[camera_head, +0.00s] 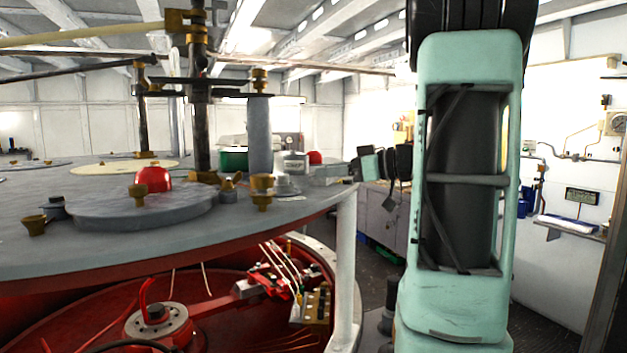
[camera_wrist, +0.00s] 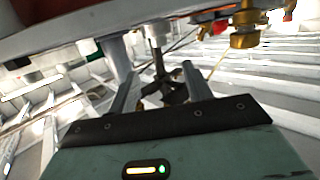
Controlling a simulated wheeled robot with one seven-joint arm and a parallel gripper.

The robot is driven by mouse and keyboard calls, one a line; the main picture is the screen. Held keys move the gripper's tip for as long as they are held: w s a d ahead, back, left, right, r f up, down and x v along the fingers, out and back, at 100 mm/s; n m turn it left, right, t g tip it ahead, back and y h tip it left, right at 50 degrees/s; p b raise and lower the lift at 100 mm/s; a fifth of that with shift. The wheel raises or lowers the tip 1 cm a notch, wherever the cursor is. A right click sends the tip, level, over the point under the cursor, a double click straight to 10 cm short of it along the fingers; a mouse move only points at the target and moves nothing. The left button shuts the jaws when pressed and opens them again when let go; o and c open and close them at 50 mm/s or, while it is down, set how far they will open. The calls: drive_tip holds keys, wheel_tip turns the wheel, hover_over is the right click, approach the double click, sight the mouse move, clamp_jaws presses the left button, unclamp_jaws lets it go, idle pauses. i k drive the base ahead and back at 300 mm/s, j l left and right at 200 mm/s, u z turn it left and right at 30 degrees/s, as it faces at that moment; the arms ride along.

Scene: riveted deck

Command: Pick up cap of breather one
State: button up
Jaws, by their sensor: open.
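Several small brass fittings stand on the round grey deck (camera_head: 60,250). One brass fitting (camera_head: 262,192) is near its right edge, one (camera_head: 137,194) is on a raised grey disc, and one (camera_head: 33,224) is at the left. Another brass piece (camera_head: 260,80) tops a grey post. I cannot tell which is the cap of breather one. My gripper (camera_head: 384,165) is beyond the deck's right edge, partly hidden behind my arm. In the wrist view my gripper (camera_wrist: 160,92) is open, with nothing between its fingers. A brass fitting (camera_wrist: 248,30) shows at the upper right there.
A red dome (camera_head: 153,179) sits on the deck near a dark vertical shaft (camera_head: 200,130). A green block (camera_head: 233,160) and a grey canister (camera_head: 293,163) stand farther back. A white post (camera_head: 344,260) rises at the deck's edge. Red machinery (camera_head: 160,322) lies below.

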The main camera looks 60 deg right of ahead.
sight(158, 179)
drive_tip(key=k+l, duration=0.15)
drive_tip(key=k, duration=0.35)
drive_tip(key=k+l, duration=0.2)
drive_tip(key=k, duration=0.25)
